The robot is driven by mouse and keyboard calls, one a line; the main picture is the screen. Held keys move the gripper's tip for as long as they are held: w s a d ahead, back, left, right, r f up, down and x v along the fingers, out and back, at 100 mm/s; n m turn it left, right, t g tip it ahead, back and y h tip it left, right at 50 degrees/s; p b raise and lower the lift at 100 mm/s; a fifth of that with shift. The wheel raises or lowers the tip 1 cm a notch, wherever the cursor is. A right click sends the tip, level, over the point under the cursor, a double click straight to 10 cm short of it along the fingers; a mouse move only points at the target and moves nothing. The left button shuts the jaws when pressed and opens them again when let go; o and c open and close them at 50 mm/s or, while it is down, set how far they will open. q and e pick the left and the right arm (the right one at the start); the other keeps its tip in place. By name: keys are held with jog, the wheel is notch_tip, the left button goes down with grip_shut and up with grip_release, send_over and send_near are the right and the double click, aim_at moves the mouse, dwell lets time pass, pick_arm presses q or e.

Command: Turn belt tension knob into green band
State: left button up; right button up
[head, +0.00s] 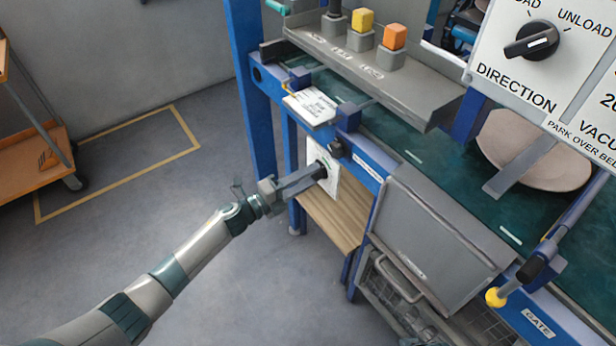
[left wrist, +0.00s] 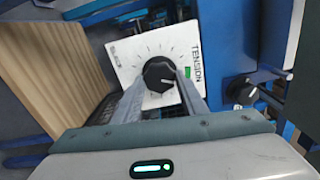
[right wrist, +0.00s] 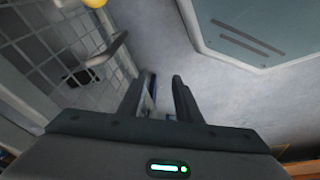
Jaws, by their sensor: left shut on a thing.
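The black tension knob (left wrist: 159,73) sits on a white dial plate marked TENSION (left wrist: 150,45) in the left wrist view. A small green band (left wrist: 187,72) shows at the plate's right side, by the lettering. My left gripper (left wrist: 163,88) has its fingers on either side of the knob and is shut on it. In the head view the left gripper (head: 318,172) reaches the white plate (head: 326,160) under the blue frame and partly hides the knob. My right gripper (right wrist: 163,92) shows only in the right wrist view, its fingers a little apart with nothing clear between them.
A second black knob (left wrist: 240,88) is on the blue frame right of the plate. A wooden panel (head: 330,218) lies below the dial. The floor on the left is clear up to an orange cart (head: 35,160).

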pick_arm(q)
jog(key=o, duration=1.1)
jog(key=shift+c, duration=0.2)
jog(key=shift+a, duration=0.1)
jog(key=v, duration=1.7)
jog(key=shift+b, duration=0.3)
pick_arm(e)
jog(key=shift+v, duration=1.05)
pick_arm(q)
jog(key=shift+s, duration=0.1)
